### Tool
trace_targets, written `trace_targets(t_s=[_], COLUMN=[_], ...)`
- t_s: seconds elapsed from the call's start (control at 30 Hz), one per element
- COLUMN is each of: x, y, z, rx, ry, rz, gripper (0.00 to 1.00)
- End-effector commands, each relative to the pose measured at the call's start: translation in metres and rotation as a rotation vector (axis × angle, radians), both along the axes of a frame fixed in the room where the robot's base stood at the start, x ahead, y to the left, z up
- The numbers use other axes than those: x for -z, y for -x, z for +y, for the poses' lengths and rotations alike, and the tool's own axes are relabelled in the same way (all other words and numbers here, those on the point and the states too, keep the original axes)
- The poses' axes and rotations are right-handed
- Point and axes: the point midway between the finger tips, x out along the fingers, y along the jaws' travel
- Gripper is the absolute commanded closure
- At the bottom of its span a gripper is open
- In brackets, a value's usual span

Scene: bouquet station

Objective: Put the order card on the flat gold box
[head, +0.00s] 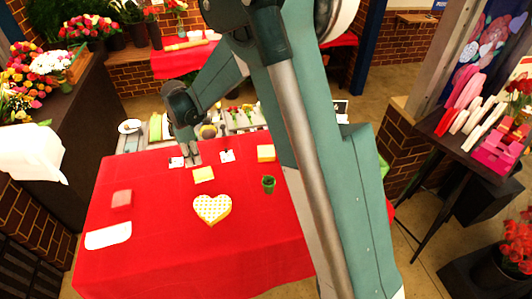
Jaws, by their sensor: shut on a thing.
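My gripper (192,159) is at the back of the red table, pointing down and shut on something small. A small white card with a dark mark (176,162) is right at its left side; I take it to be the order card in the jaws, but the contact is too small to see clearly. A similar white card (227,156) lies to the right, apart from the gripper. The flat gold box (203,174) is on the table just in front of the gripper, with nothing visible on top.
A dotted heart-shaped box (212,209), a green pot (268,184) and another yellow box (266,153) stand on the red table (190,260). The front is clear. Flowers line the back edge.

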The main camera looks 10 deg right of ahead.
Motion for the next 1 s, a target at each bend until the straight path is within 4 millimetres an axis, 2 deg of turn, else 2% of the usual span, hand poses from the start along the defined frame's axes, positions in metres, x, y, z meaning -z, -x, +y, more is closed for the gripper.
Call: trace_targets(t_s=[0.03,0.5,1.0], x=[0.000,-0.009,-0.019], y=[-0.006,-0.042,-0.057], z=[-0.015,-0.142,-0.277], rx=[0.007,0.030,0.055], ry=[0.000,0.000,0.000], rz=[0.000,0.000,0.000], gripper=[0.97,0.97,0.97])
